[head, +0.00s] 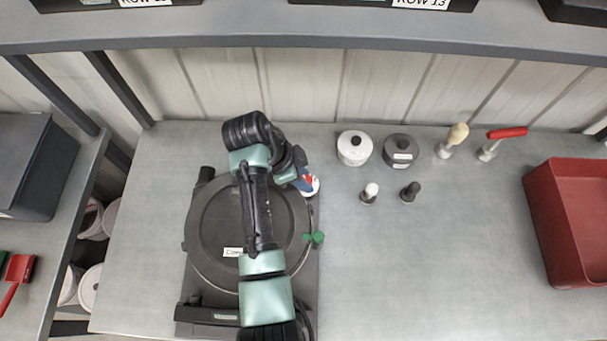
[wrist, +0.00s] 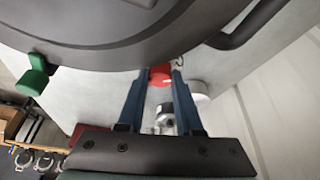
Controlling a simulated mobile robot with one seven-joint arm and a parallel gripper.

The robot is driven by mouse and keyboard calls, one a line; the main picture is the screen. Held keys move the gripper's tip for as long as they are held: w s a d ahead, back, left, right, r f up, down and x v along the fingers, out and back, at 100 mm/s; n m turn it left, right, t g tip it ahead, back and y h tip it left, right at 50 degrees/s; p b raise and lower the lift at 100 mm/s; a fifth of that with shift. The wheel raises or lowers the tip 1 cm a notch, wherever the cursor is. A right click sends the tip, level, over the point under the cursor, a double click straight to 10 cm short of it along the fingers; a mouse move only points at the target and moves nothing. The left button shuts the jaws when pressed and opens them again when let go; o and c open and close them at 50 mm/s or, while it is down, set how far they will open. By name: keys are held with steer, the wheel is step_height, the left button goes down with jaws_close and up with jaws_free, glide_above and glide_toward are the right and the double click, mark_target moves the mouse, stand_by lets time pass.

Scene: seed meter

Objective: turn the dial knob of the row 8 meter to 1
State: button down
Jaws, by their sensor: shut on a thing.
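The seed meter (head: 205,225) is a dark grey unit with a big round lid on the bench. A label on the lid is partly covered by my arm, and no row number is readable. A red dial knob (wrist: 160,76) with a white mark sits at the meter's edge. My gripper (head: 303,181) is at the meter's upper right side, its blue fingers shut on the red knob. The wrist view shows the knob between the two fingertips. The dial's numbers are not readable. A green knob (head: 315,238) sticks out lower on the meter's right side and also shows in the wrist view (wrist: 35,80).
A white lidded pot (head: 354,149) and a dark lidded pot (head: 400,152) stand right of the meter, with two small knobbed pieces before them. Two handled tools and a red bin (head: 572,230) are farther right. A shelf edge runs above. The front middle bench is clear.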

steer(key=shift+r, duration=0.1)
steer(key=shift+s+n+t+p, duration=0.1)
steer(key=shift+n+t+p, duration=0.3)
steer(key=shift+n+p, duration=0.5)
steer(key=shift+n+t+y+p, duration=0.5)
steer(key=shift+n+t+p, duration=0.15)
steer(key=shift+n, duration=1.35)
steer(key=c, duration=0.6)
jaws_free()
steer(key=shift+o, duration=0.2)
